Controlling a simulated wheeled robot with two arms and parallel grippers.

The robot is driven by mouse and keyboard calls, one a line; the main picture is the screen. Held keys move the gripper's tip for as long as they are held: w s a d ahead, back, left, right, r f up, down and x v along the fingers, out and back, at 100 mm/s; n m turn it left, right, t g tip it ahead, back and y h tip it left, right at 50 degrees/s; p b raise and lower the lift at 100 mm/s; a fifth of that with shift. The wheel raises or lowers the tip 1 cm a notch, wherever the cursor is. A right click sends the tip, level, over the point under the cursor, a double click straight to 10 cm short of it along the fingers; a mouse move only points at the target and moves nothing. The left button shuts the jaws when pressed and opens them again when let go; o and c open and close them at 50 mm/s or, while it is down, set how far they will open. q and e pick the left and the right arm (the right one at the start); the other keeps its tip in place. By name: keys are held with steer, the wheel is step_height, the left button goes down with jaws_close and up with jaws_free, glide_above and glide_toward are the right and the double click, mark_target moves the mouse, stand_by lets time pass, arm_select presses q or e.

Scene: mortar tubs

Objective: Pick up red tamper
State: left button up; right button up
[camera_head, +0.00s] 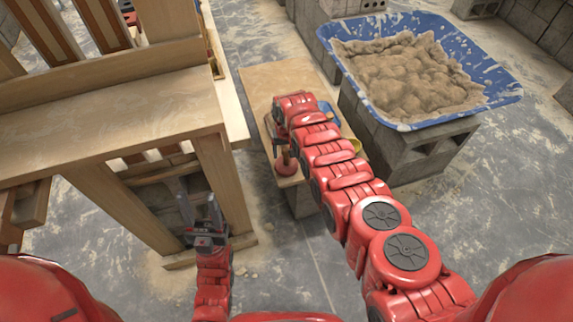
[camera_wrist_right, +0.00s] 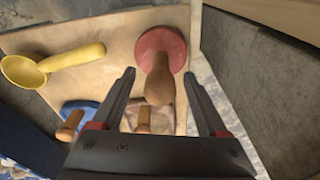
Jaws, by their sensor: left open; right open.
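The red tamper (camera_head: 286,167) stands near the front left edge of a small wooden board in the head view, with a red round base and a wooden handle. In the right wrist view the tamper (camera_wrist_right: 175,44) shows from above, its handle pointing toward the camera. My right gripper (camera_wrist_right: 160,74) is open, with one finger on each side of the handle in that view; contact is not visible. In the head view the right arm hides most of this gripper. My left gripper (camera_head: 197,190) is open and empty beside the wooden bench at the left.
A yellow scoop (camera_wrist_right: 60,58) and a blue tool (camera_wrist_right: 70,106) with a wooden handle lie on the board (camera_head: 258,80). A blue tub (camera_head: 497,78) of mortar stands on grey blocks (camera_head: 400,150) at the right. The wooden bench (camera_head: 110,115) fills the left side.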

step_height(320, 180, down, 2)
steer(key=shift+w+f+b, duration=0.15)
steer(key=shift+f+b, duration=0.05)
steer(key=shift+b, duration=0.9)
steer(key=shift+r, duration=0.1)
jaws_close()
